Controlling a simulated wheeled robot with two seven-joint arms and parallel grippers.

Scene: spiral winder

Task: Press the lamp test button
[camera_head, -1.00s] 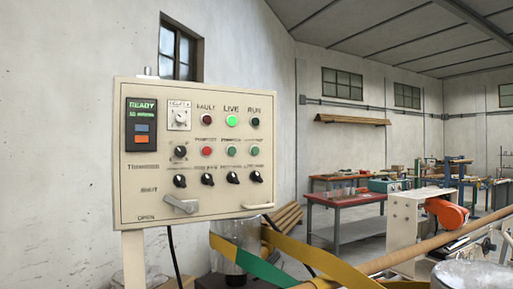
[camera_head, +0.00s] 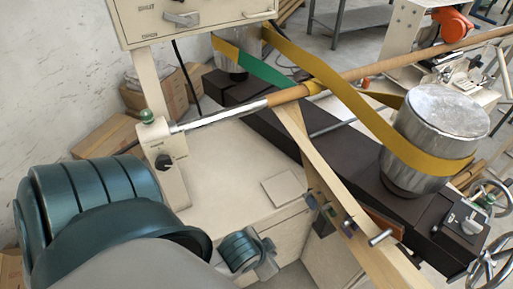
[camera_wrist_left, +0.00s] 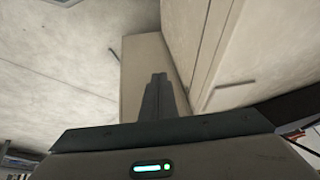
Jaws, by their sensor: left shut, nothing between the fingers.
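The control panel (camera_head: 195,17) shows only its lower edge at the top of the head view, with its grey lever (camera_head: 182,19). Its lamps and buttons are out of that view, so the lamp test button is not seen. My left arm fills the lower left of the head view. In the left wrist view my left gripper (camera_wrist_left: 158,77) is shut and empty, its dark fingers together in front of pale machine surfaces. No panel button shows there. My right gripper is not in view.
A small post with a green knob (camera_head: 147,116) and a black selector stands at the near end of the long roller (camera_head: 290,95). A yellow belt (camera_head: 350,100) runs around a metal drum (camera_head: 440,125). Cardboard boxes (camera_head: 110,140) lie by the wall.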

